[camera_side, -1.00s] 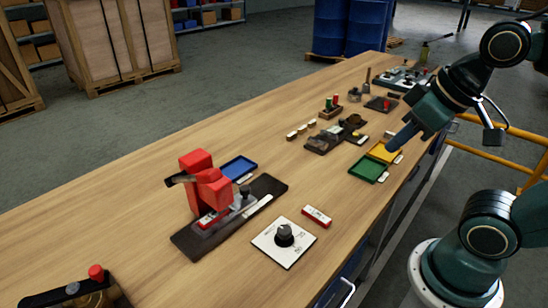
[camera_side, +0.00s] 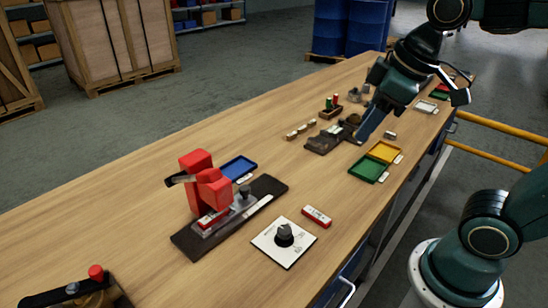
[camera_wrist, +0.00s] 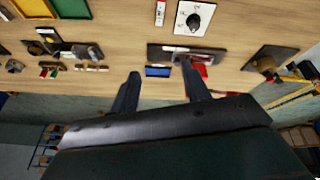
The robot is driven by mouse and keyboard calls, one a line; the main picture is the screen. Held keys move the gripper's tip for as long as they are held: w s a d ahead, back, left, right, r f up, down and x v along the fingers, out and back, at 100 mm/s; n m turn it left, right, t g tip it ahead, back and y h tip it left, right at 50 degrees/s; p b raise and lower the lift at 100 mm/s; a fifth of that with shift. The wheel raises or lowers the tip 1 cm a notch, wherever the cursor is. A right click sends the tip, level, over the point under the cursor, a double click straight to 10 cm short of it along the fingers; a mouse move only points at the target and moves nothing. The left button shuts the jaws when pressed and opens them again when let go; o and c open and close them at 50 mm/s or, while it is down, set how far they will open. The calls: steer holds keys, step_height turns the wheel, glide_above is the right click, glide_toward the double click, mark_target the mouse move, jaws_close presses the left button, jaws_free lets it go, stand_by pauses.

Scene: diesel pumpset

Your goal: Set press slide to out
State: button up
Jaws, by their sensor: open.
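The red press (camera_side: 206,188) stands on a dark base plate (camera_side: 185,243) at the front left of the bench in the side view. A grey slide (camera_side: 238,206) with a dark knob (camera_side: 245,191) lies along the base, beside the red body. In the wrist view the press base (camera_wrist: 160,52) and part of its red body (camera_wrist: 201,71) show, partly hidden behind one finger. My gripper (camera_side: 364,132) is over the far part of the bench, well away from the press. In the wrist view my gripper (camera_wrist: 160,72) has its fingers wide apart with nothing between them.
A dial on a white plate (camera_side: 270,248) and a red-and-white block (camera_side: 317,216) lie right of the press. A blue tray (camera_side: 239,167) is behind it. Green (camera_side: 367,170) and yellow (camera_side: 386,151) trays lie near the right edge.

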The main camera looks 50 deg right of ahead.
steer(key=w+a+n+g, duration=0.1)
steer(key=w+a+n, duration=0.1)
steer(key=w+n, duration=0.35)
steer(key=n+g, duration=0.4)
steer(key=n, duration=0.5)
glide_above(245, 188)
step_height(245, 188, down, 9)
steer(key=shift+w+f, duration=0.1)
steer(key=shift+f, duration=0.1)
step_height(245, 188, down, 14)
steer(key=shift+r, duration=0.1)
steer(key=shift+c, duration=0.2)
jaws_close()
